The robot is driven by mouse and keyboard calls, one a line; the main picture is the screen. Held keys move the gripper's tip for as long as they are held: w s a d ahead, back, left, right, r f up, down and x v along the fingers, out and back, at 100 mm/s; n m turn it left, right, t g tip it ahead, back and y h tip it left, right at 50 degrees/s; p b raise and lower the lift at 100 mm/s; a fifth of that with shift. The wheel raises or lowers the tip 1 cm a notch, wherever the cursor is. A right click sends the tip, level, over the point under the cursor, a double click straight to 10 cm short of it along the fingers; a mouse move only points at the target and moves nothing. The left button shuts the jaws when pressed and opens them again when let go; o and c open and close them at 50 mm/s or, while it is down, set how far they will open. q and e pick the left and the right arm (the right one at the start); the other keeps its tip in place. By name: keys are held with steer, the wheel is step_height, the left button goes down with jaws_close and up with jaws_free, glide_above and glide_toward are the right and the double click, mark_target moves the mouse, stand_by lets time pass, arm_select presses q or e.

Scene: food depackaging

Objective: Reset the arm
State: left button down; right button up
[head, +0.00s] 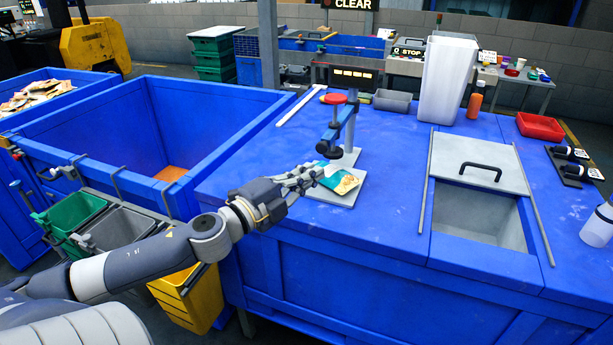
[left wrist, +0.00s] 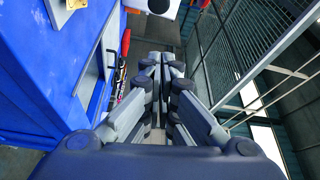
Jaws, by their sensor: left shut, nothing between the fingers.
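My left arm comes in from the lower left in the head view. Its gripper (head: 318,169) is shut with nothing between its fingers, and hangs near the front left of the blue table (head: 390,215). In the left wrist view the fingers (left wrist: 161,60) are together and empty. A teal and tan food pouch (head: 342,181) lies on the grey base plate (head: 340,198) of a stand with a red knob (head: 334,98). The fingertips overlap the pouch's left edge in the picture; I cannot tell whether they touch. My right gripper is not in view.
A grey-lidded hatch (head: 480,168) stands partly open in the table. A white bin (head: 447,80), an orange bottle (head: 475,101) and a red tray (head: 540,126) stand behind. A large blue crate (head: 240,105) is at the left. The table between stand and hatch is clear.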

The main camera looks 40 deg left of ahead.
arm_select(q)
steer(key=s+a+f+n+g+y, duration=0.1)
steer(key=s+f+n+g+y, duration=0.2)
steer(key=s+f+n, duration=0.45)
steer(key=s+a+f+n+g+y, duration=0.15)
steer(key=f+n+g+y, duration=0.3)
steer(key=f, duration=0.65)
steer(key=s+d+f+n+g+h, duration=0.2)
steer(key=s+d+f+g+h, duration=0.15)
steer(key=s+d+f, duration=0.4)
steer(key=s+d+f+n+g+h, duration=0.2)
steer(key=s+d+f+g, duration=0.2)
steer(key=s+d, duration=0.6)
step_height(320, 180, down, 28)
steer(key=d+g, duration=0.1)
steer(key=s+a+f+g, duration=0.1)
steer(key=s+a+f, duration=0.1)
steer(key=s+f, duration=1.2)
steer(key=s, duration=0.3)
steer(key=shift+a+f+m, duration=0.2)
steer(key=shift+a+m, duration=0.1)
steer(key=shift+a, duration=0.05)
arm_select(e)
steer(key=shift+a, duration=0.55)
